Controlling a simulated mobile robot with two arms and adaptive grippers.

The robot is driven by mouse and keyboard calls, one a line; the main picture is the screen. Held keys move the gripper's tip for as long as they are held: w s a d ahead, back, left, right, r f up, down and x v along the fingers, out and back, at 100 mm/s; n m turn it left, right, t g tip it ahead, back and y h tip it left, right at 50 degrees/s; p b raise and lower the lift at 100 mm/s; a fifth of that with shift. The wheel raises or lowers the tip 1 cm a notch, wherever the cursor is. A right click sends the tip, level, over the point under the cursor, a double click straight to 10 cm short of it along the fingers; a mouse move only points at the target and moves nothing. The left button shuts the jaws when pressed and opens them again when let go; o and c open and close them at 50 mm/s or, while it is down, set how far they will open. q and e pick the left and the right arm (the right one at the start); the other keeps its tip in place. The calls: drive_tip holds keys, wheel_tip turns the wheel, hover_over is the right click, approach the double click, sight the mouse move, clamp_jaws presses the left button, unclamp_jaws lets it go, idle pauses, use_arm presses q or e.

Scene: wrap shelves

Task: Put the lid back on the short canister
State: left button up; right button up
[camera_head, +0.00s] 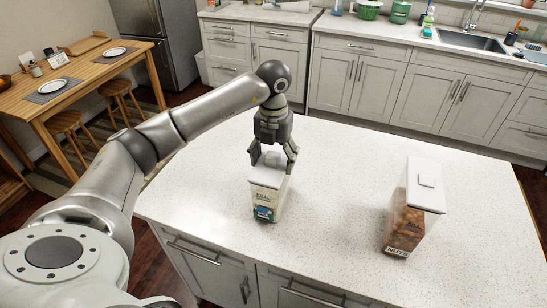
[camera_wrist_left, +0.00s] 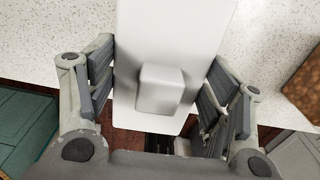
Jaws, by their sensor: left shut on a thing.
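The canister (camera_head: 265,205) with a printed label stands upright near the front edge of the white island. A white lid (camera_head: 267,179) is at its top, and I see no clear gap between them. My left gripper (camera_head: 273,163) points down from above, one finger at each side of the lid, and is shut on it. In the left wrist view the lid (camera_wrist_left: 165,40) with its square knob (camera_wrist_left: 161,89) lies between the fingers and hides the canister below. My right gripper is not in view.
A canister of nuts (camera_head: 403,219) with a white lid (camera_head: 425,186) stands to the right on the island (camera_head: 335,215). The countertop between the two canisters is clear. A wooden table (camera_head: 75,75) with stools is at the left, and sink cabinets (camera_head: 430,95) line the back.

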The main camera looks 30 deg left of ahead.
use_arm(q)
drive_tip(key=o, duration=1.1)
drive_tip(key=shift+o, duration=0.3)
drive_tip(key=shift+r, duration=0.1)
drive_tip(key=shift+r+p, duration=2.35)
drive_tip(key=shift+r, duration=1.1)
